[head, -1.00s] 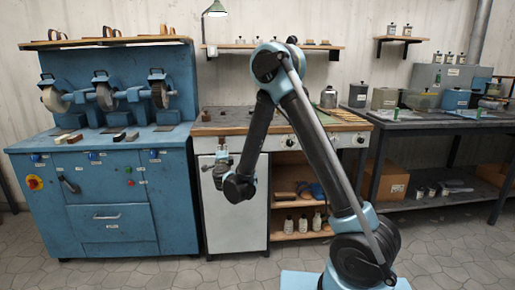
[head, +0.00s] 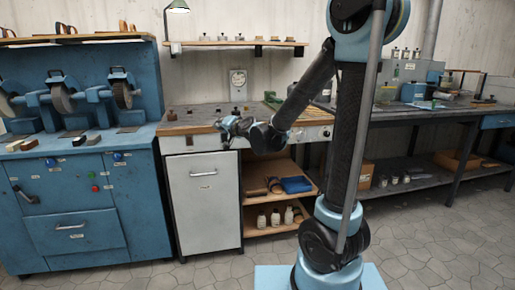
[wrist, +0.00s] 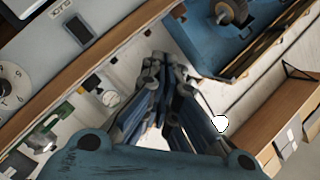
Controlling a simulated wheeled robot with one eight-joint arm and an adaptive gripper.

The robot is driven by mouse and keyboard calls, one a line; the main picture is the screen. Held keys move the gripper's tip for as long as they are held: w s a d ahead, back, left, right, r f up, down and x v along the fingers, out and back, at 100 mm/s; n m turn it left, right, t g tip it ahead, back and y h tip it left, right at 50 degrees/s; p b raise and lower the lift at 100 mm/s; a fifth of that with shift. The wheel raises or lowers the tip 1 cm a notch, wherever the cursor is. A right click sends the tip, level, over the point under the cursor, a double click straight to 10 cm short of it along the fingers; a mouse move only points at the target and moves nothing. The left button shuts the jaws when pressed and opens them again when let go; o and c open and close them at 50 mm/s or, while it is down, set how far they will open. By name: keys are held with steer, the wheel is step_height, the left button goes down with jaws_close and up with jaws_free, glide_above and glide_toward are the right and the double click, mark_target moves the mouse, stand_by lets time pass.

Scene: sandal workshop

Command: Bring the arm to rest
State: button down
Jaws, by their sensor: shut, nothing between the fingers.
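My gripper (head: 228,131) is at the end of my arm in the head view, in front of the front edge of the wooden-topped workbench (head: 185,128). It is small there and its fingers are hard to make out. In the wrist view my gripper (wrist: 160,62) has its fingers together, with nothing seen between them. My arm is raised and bent, with its forearm sloping down to the left from a high elbow that is cut off by the top of the head view.
A blue grinding machine (head: 70,195) with several wheels stands at the left. A white cabinet (head: 206,205) and open shelves with bottles (head: 275,217) are below the workbench. A dark table (head: 430,113) is at the right. The floor in front (head: 195,272) is clear.

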steer(key=s+d+f+n+g+h, duration=0.1)
steer(key=s+d+f+g+h, duration=0.2)
steer(key=s+d+f, duration=0.3)
steer(key=s+d+f+g+h, duration=0.4)
steer(key=s+d+f, duration=0.3)
steer(key=s+d, duration=1)
steer(key=s+d+f+n+g+h, duration=0.1)
steer(key=s+d+f+g+h, duration=0.2)
steer(key=s+d, duration=0.9)
step_height(320, 180, down, 4)
steer(key=shift+d+r+n+g, duration=0.2)
steer(key=shift+d+n+g, duration=0.1)
steer(key=shift+d+g, duration=0.1)
steer(key=shift+w+f, duration=0.2)
steer(key=shift+w, duration=0.3)
